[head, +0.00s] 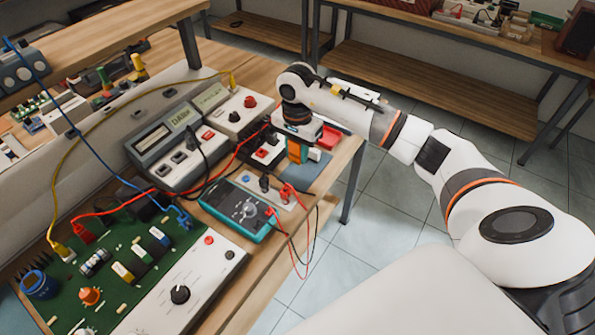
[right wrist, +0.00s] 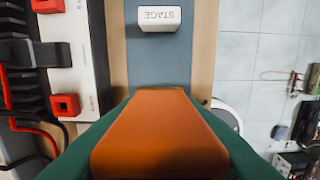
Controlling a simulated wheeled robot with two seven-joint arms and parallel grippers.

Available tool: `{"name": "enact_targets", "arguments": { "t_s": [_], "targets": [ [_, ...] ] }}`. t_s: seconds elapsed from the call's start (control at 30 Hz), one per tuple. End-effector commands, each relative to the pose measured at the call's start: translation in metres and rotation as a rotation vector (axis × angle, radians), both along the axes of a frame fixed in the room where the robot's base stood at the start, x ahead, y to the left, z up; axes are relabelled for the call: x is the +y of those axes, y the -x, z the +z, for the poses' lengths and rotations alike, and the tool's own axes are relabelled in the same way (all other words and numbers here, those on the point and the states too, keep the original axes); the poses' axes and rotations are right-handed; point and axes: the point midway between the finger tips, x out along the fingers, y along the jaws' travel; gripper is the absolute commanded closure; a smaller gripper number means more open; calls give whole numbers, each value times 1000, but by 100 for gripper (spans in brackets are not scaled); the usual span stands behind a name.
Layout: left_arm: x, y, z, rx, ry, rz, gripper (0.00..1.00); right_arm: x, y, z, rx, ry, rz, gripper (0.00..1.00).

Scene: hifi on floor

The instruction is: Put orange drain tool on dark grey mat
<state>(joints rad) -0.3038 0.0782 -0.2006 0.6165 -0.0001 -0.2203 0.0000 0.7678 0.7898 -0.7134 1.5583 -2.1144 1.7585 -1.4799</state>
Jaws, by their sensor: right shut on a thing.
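The orange drain tool (head: 294,151) is between the fingers of my right gripper (head: 297,148), near the right end of the workbench. In the right wrist view the orange tool (right wrist: 158,135) fills the lower middle, with a green finger pressed along each side. The dark grey mat (head: 318,172) lies under and beside the gripper and looks blue-grey. It also shows in the right wrist view as a strip (right wrist: 158,66) ahead of the tool. I cannot tell whether the tool touches the mat. My left gripper is not in view.
A white block marked STAGE (right wrist: 159,18) stands on the mat, also visible beside the gripper in the head view (head: 315,155). A teal multimeter (head: 238,208) with red and black leads and several instruments crowd the bench to the left. The bench edge is close on the right.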

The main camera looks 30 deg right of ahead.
Motion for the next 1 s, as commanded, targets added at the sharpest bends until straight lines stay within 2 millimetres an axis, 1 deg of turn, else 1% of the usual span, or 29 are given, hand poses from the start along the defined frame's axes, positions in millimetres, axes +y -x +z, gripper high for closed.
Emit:
{"name": "enact_targets", "arguments": {
  "t_s": [0.03, 0.1, 0.33, 0.53, 0.6, 0.77, 0.93, 0.97, 1.0],
  "targets": [
    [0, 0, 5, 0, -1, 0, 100, 1, 1, -8, 4, -3, 0, 89],
    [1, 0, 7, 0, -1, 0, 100, 1, 1, -18, 2, -2, 1, 89],
    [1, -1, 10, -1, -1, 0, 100, 1, 0, -38, 0, -2, 4, 89],
    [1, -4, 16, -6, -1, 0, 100, 1, 0, -65, 0, -2, 4, 89],
    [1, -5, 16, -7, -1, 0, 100, 1, 0, -68, -1, -2, 5, 89],
    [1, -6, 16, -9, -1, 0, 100, 1, 0, -68, -3, 0, 6, 89],
    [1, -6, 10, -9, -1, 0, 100, 0, 0, -73, -3, 0, 6, 89],
    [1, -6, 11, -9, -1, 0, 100, 0, 0, -72, -3, 0, 6, 64],
    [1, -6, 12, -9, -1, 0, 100, 0, 0, -71, -3, 0, 6, 58]
  ]
}}
